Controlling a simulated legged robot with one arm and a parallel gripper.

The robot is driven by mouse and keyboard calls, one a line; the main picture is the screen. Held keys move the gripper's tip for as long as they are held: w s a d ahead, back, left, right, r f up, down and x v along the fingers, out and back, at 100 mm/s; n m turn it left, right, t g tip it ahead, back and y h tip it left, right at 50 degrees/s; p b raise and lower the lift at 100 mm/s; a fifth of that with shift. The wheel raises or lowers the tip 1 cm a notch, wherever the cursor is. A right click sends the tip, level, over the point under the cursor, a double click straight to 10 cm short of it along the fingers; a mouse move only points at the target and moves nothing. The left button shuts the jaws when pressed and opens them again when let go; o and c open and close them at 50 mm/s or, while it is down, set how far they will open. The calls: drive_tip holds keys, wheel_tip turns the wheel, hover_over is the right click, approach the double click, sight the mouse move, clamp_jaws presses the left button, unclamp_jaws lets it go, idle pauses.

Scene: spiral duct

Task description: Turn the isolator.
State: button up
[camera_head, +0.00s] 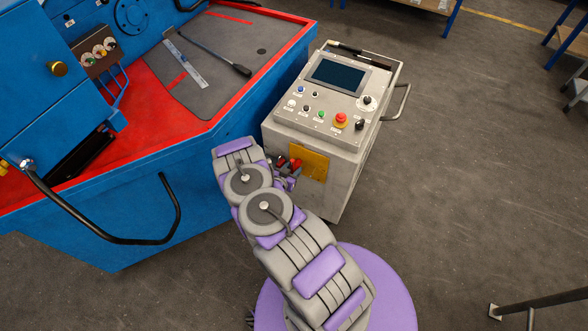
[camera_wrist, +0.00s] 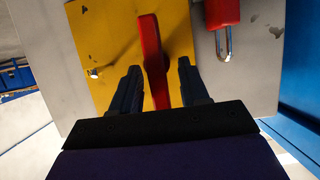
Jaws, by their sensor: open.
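The isolator is a red handle (camera_wrist: 152,55) on a yellow plate (camera_wrist: 95,40) in the wrist view. My gripper (camera_wrist: 159,67) is open, with one dark finger on each side of the handle. A gap shows between the handle and each finger; I see no contact. In the head view the yellow plate (camera_head: 311,164) is on the front of the grey control cabinet (camera_head: 345,170). The red handle (camera_head: 296,164) shows small there, partly hidden by my arm and gripper.
A red padlock (camera_wrist: 222,12) with a metal shackle hangs beside the yellow plate, close to one finger. The blue machine (camera_head: 150,215) with a red-edged top stands left of the cabinet. A black bar handle (camera_head: 110,235) juts from it. Open floor (camera_head: 470,170) lies to the right.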

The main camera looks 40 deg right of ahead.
drive_tip(key=shift+x, duration=1)
clamp_jaws()
